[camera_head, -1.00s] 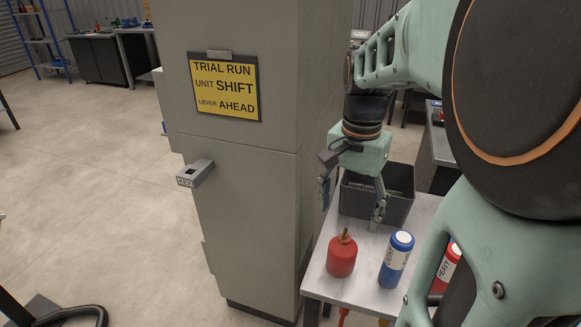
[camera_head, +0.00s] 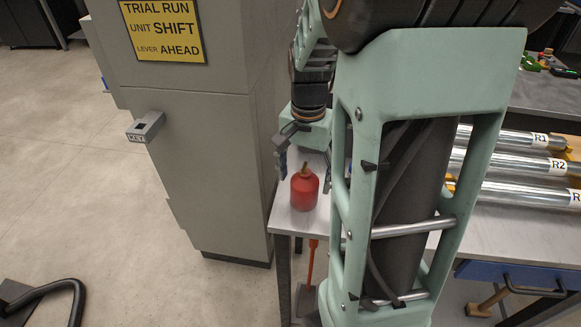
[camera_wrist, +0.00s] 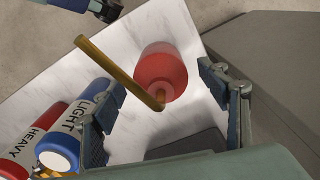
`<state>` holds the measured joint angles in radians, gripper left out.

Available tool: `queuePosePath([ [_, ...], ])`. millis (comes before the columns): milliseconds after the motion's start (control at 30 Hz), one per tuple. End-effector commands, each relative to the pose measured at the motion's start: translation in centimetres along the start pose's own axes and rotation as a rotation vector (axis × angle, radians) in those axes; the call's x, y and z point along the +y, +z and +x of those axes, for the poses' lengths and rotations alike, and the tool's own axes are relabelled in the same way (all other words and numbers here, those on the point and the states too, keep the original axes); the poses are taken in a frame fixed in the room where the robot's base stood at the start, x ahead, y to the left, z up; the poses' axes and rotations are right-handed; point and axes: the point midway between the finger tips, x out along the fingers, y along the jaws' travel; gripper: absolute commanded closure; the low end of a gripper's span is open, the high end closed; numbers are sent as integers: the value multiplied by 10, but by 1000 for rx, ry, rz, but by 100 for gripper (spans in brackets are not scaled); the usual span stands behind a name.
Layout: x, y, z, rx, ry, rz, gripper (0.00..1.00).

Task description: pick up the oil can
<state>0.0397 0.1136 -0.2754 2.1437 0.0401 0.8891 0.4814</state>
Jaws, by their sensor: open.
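The oil can is a red, rounded can (camera_head: 304,192) with a thin brass spout. It stands upright near the left end of a pale bench in the head view. My gripper (camera_head: 304,178) is open just behind and above it, its fingers showing on either side of the spout. In the wrist view the can's red body (camera_wrist: 163,70) lies between the two spread fingertips of my gripper (camera_wrist: 160,82). The brass spout crosses the gap between them. I see no finger clearly touching the can.
A blue LIGHT bottle (camera_wrist: 62,148) and a red HEAVY bottle (camera_wrist: 30,142) are beside the left finger. A grey cabinet (camera_head: 195,130) stands close left of the bench (camera_head: 284,217). Metal rollers (camera_head: 520,163) lie at right. My arm hides the bench's middle.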

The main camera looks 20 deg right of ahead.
Motion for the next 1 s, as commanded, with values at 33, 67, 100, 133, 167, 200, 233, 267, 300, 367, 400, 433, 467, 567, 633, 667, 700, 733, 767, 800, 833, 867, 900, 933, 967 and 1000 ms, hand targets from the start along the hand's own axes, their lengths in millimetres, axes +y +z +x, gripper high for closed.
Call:
queuePosePath([
  [33,0,0,0,0,0,0,32],
  [67,0,0,0,0,0,0,32],
  [100,0,0,0,0,0,0,35],
  [133,0,0,0,0,0,0,38],
  [167,0,0,0,0,0,0,42],
  [200,0,0,0,0,0,0,46],
  [233,0,0,0,0,0,0,49],
  [267,0,0,0,0,0,0,53],
  [300,0,0,0,0,0,0,57],
  [367,0,0,0,0,0,-1,64],
  [400,0,0,0,0,0,-1,68],
  [433,0,0,0,0,0,-1,71],
  [467,0,0,0,0,0,-1,75],
  [567,0,0,0,0,0,-1,86],
  [633,0,0,-1,1,-1,-1,91],
  [667,0,0,-1,1,-1,-1,91],
  [700,0,0,-1,1,-1,-1,91],
  [733,0,0,-1,1,-1,-1,91],
  [767,0,0,-1,1,-1,-1,91],
  [800,0,0,-1,1,-1,-1,91],
  [833,0,0,-2,1,-1,-1,91],
  [867,0,0,-3,1,-1,-1,91],
  [900,0,-1,-4,1,-1,-1,91],
  [933,0,-1,-5,1,-1,-1,91],
  [967,0,-1,-7,1,-1,-1,91],
  [1000,0,-2,-9,1,-1,-1,91],
])
